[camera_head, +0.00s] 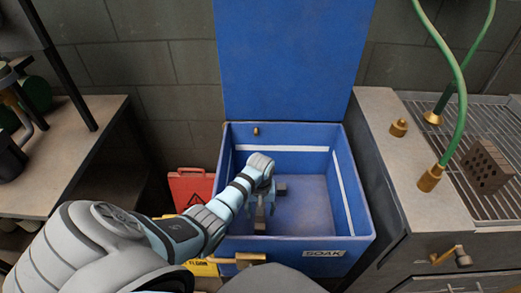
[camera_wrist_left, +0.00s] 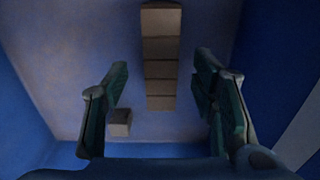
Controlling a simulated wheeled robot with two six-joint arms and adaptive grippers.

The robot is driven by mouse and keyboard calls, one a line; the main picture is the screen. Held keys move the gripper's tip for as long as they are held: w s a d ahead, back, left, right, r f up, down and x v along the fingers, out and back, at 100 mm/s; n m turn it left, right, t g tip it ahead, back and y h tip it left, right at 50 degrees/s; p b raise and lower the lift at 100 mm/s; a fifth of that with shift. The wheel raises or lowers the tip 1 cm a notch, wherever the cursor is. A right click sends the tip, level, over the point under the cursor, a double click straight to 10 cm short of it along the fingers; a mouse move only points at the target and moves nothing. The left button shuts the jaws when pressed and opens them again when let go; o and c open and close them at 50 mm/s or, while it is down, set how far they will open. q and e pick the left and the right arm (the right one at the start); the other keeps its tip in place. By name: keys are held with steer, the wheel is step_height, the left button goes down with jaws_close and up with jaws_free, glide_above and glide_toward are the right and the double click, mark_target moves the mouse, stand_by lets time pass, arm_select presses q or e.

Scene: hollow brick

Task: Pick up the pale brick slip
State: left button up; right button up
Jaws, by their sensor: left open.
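My left gripper (camera_head: 264,205) reaches down inside the blue box marked SOAK (camera_head: 228,190). In the left wrist view my left gripper (camera_wrist_left: 160,95) is open, fingers wide apart. A long, jointed tan strip (camera_wrist_left: 160,55) runs from the top of that view to a point between the fingers, apart from both. A small pale block (camera_wrist_left: 120,122) lies on the box floor by the left finger. The light is dim, and I cannot tell for sure which of these is the pale brick slip. In the head view my gripper partly hides a small grey piece (camera_head: 281,188).
The box's blue lid (camera_head: 290,60) stands raised at the back. A brown hollow brick (camera_head: 487,166) sits on the metal rack at the right, near a green hose (camera_head: 460,90) with brass fittings. A workbench (camera_head: 80,150) is at the left. The box floor's right side is clear.

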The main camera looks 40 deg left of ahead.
arm_select(q)
step_height(320, 180, down, 4)
steer(key=shift+w+a+f+b, duration=0.1)
steer(key=shift+a+b, duration=0.05)
steer(key=shift+b, duration=0.8)
steer(key=shift+r, duration=0.2)
jaws_close()
